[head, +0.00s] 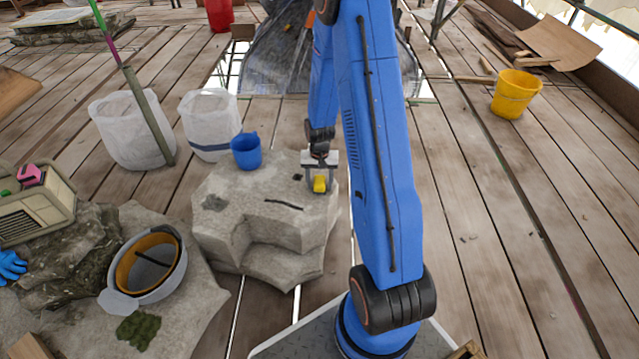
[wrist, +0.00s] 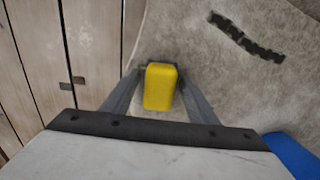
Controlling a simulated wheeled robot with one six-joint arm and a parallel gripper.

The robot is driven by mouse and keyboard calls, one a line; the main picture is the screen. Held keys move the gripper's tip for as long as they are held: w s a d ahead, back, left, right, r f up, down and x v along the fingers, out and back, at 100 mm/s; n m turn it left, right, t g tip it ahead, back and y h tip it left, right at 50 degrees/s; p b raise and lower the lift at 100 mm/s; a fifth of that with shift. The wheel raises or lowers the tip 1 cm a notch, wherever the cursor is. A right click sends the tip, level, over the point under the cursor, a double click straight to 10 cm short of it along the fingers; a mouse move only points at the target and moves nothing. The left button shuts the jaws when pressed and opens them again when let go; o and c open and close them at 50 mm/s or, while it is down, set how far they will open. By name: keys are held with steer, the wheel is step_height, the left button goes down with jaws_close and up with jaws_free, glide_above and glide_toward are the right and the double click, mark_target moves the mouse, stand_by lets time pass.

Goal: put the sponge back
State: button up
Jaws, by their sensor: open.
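The yellow sponge (head: 319,184) is a small block at the right edge of the pale stone block's top (head: 235,190). In the wrist view the sponge (wrist: 160,87) lies between my two fingers, with a dark patch just beyond it. My gripper (head: 320,178) points down over the sponge. Its fingers (wrist: 161,78) are open, one on each side of the sponge. I cannot tell whether a finger touches it, or whether the sponge rests on the stone.
A blue cup (head: 246,151) stands on the stone's back left. Two whitish buckets (head: 208,125) stand behind. A grey bucket with an orange inside (head: 143,285) is at the front left. A yellow bucket (head: 515,95) stands far right. Plank floor to the right is mostly clear.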

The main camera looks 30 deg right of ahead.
steer(key=shift+r, duration=0.1)
step_height(320, 180, up, 12)
step_height(320, 180, up, 10)
steer(key=n+t, duration=0.1)
glide_above(319, 182)
steer(key=s+a, duration=0.4)
steer(key=s+a+r+n+t, duration=0.1)
steer(key=s+a+r+n, duration=0.1)
steer(key=s+r, duration=0.3)
steer(key=s+a+r+n+t, duration=0.1)
steer(key=s+a+r, duration=0.4)
steer(key=s, duration=0.7)
steer(key=s+a+r+n+t, duration=0.1)
steer(key=s+a+r+n, duration=0.1)
steer(key=s+a+r, duration=0.2)
steer(key=shift+s+r+n+t, duration=0.4)
steer(key=shift+s+r, duration=1.15)
steer(key=shift+s, duration=0.75)
